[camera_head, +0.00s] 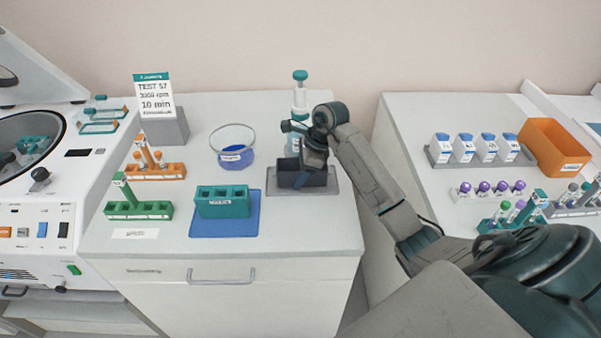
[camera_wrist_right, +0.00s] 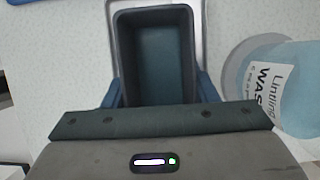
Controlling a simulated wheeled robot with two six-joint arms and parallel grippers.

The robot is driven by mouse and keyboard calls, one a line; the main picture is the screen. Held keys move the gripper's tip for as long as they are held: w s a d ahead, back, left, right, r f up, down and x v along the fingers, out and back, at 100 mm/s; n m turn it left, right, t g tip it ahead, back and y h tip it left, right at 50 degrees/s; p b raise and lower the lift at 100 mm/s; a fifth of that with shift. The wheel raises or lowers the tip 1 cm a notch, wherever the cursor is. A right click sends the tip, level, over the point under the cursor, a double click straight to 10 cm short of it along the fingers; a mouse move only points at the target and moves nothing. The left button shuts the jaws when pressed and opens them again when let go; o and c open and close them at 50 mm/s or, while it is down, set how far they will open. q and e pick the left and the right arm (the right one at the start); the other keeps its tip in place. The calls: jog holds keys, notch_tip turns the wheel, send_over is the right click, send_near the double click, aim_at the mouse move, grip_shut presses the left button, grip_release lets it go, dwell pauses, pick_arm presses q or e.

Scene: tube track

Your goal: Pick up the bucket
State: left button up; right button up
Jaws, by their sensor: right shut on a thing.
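A dark grey, open-topped bucket (camera_head: 290,179) is at the grey mat (camera_head: 327,186) on the middle bench. My right gripper (camera_head: 304,166) comes down over it from above. In the right wrist view the empty-looking bucket (camera_wrist_right: 157,60) sits between the two blue fingers of my right gripper (camera_wrist_right: 157,95), one against each side wall. The gripper is shut on it. I cannot tell whether its base touches the mat. A teal rack-like block (camera_head: 221,203) stands on a blue mat (camera_head: 225,231) to the left. My left gripper is not in view.
A wash bottle (camera_head: 300,98) stands close behind my right gripper; it also shows in the right wrist view (camera_wrist_right: 285,90). A glass bowl (camera_head: 233,150), an orange rack (camera_head: 155,172) and a green rack (camera_head: 138,210) stand left. An open centrifuge (camera_head: 30,150) is far left.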

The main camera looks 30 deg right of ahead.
jog(key=shift+r+p, duration=0.45)
jog(key=shift+p, duration=0.25)
jog(key=r+b, duration=0.2)
jog(key=b, duration=0.1)
jog(key=shift+s+a+r, duration=0.3)
jog(key=shift+s+r, duration=0.05)
jog(key=shift+r, duration=0.05)
jog(key=s+a, duration=0.1)
jog(key=s, duration=0.1)
jog(key=s+a+b, duration=0.1)
jog(key=s+a, duration=0.1)
jog(key=s+a+b, duration=0.1)
jog(key=shift+s+a+r, duration=0.25)
jog(key=shift+s+r, duration=0.15)
jog(key=s+a+p, duration=0.2)
jog(key=s+a+r+p, duration=0.1)
jog(key=s+a+p, duration=0.1)
jog(key=s, duration=0.1)
jog(key=shift+s+a+r, duration=0.15)
jog(key=shift+s+a, duration=0.05)
jog(key=shift+s, duration=0.1)
jog(key=shift+s+a+p, duration=0.2)
jog(key=shift+s+p, duration=0.05)
jog(key=shift+p, duration=0.1)
notch_tip(320, 180, up, 5)
jog(key=p, duration=0.5)
